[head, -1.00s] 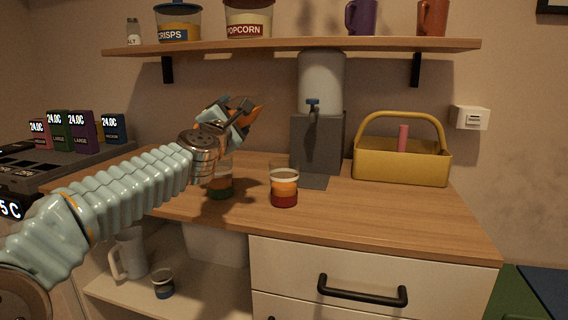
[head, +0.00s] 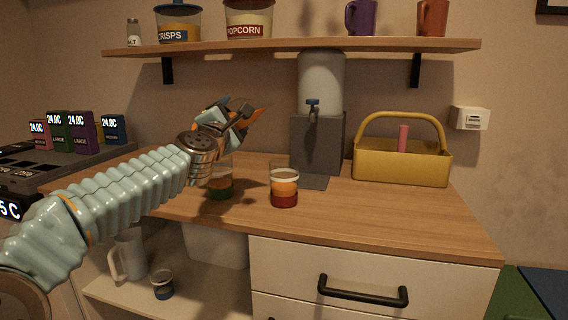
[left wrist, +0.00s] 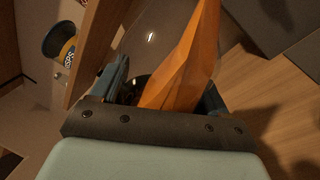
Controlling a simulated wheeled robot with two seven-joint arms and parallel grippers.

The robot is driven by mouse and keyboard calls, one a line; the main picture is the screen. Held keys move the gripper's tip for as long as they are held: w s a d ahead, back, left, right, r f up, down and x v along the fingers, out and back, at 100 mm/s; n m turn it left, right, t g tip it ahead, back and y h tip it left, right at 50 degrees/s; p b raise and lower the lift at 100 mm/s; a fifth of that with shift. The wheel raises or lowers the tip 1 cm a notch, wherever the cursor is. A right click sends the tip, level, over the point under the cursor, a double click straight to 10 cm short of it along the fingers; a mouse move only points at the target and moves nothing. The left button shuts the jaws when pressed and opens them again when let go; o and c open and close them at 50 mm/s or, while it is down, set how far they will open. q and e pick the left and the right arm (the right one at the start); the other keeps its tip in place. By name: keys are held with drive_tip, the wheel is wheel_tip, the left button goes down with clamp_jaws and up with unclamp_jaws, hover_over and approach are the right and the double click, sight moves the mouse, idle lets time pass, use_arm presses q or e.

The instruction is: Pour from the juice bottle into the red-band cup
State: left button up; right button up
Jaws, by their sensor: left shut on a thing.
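My left gripper (head: 236,122) is shut on the juice bottle and holds it tilted above the counter, up and left of the red-band cup. The bottle's orange juice (head: 255,117) shows past the fingers; it also fills the middle of the left wrist view (left wrist: 185,65), slanted inside clear walls. The bottle's mouth is hard to make out. The red-band cup (head: 284,186) stands upright on the counter, clear, with a red band at its base and orange above it. No stream between bottle and cup can be made out. My right gripper is out of view.
A green-band cup (head: 220,187) stands just left of the red-band cup, below my gripper. A grey dispenser (head: 318,140) stands behind, and a yellow basket (head: 400,164) at the right. A shelf (head: 290,45) runs overhead. The front right counter is clear.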

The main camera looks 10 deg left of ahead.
use_arm(q)
drive_tip(key=shift+a+f+m+b, duration=0.2)
drive_tip(key=shift+m+b, duration=0.3)
drive_tip(key=shift+m, duration=0.4)
idle(1.4)
drive_tip(key=shift+d+m+h, duration=0.4)
drive_tip(key=shift+m+h, duration=0.1)
drive_tip(key=shift+m, duration=0.6)
idle(2.6)
